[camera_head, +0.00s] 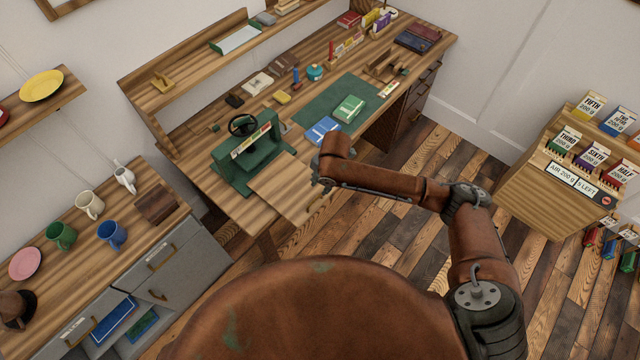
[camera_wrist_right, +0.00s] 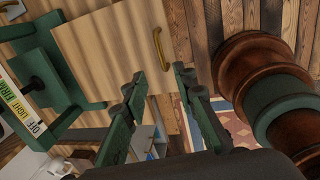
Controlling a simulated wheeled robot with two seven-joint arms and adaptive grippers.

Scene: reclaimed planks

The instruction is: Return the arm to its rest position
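My right arm (camera_head: 390,182) comes in from the lower right of the head view, bends at a grey joint and stretches left to the desk's front edge. My right gripper (camera_head: 317,173) is at its end, mostly hidden by the wrist, close to the green press and a light wood panel (camera_head: 290,190). In the right wrist view the two green-grey fingers (camera_wrist_right: 157,90) stand apart with nothing seen between them. Beyond them lies the wood panel with a brass handle (camera_wrist_right: 161,48); I cannot tell whether they touch it. My left gripper is not in view.
The desk (camera_head: 205,178) holds a green press (camera_head: 250,165), a green mat (camera_head: 325,108), a blue packet (camera_head: 322,130) and a green packet (camera_head: 349,108). A mug cabinet (camera_head: 180,262) stands left and a wooden display stand (camera_head: 535,190) right. Plank floor is open between desk and stand.

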